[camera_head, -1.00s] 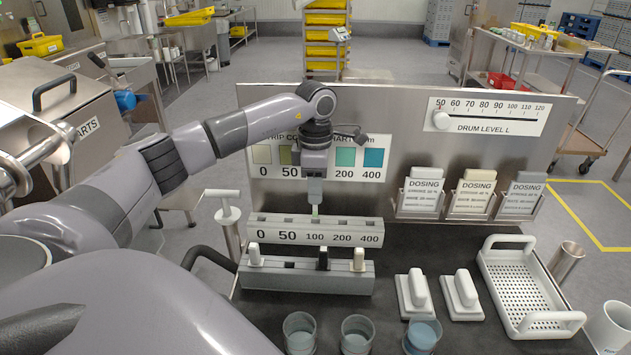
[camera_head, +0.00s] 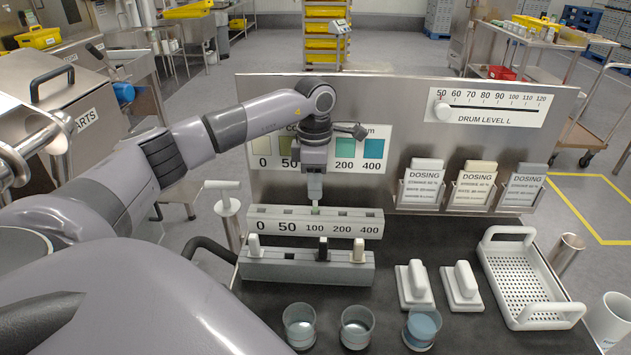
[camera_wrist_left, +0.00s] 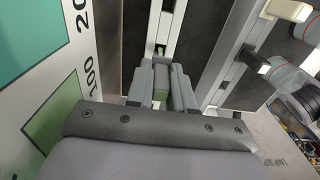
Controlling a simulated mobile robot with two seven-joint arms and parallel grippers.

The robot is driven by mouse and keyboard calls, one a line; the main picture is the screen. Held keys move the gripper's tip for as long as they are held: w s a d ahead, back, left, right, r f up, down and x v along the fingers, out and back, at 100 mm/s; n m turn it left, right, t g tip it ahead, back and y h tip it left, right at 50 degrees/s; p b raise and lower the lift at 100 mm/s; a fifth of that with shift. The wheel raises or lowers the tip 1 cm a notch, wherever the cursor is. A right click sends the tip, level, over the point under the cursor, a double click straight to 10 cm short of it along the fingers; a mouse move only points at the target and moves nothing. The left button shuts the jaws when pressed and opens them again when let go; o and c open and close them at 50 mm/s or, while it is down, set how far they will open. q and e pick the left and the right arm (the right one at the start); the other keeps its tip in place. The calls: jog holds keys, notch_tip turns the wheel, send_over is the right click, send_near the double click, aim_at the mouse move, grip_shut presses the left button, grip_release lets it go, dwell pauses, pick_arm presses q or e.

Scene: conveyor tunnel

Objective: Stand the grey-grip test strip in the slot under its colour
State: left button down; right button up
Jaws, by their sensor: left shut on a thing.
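My left gripper (camera_head: 315,185) is shut on the grey grip of the test strip (camera_head: 316,209). The strip points down, and a small green tip shows at the top of the labelled slot rack (camera_head: 262,227), above the 100 mark. I cannot tell whether the tip is inside the slot. In the left wrist view the fingers (camera_wrist_left: 166,88) clasp the grey grip. The strip colour chart (camera_head: 262,163) stands behind; my gripper hides its 100 patch in the head view, but that green patch (camera_wrist_left: 55,122) shows in the wrist view. My right gripper is out of view.
A front holder (camera_head: 290,270) carries white, black and cream grips, with one empty slot. Several beakers (camera_head: 357,328) stand in front. Two white handled blocks (camera_head: 414,286), a white basket (camera_head: 535,318) and dosing card holders (camera_head: 470,200) are to the right.

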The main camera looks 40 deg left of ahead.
aim_at(315, 212)
pick_arm(q)
jog(key=shift+f+b, duration=1.3)
jog(key=shift+f, duration=1.25)
jog(key=c, duration=0.9)
grip_release()
jog(key=shift+r, duration=0.1)
jog(key=shift+r+p, duration=1.7)
jog(key=shift+r, duration=2.8)
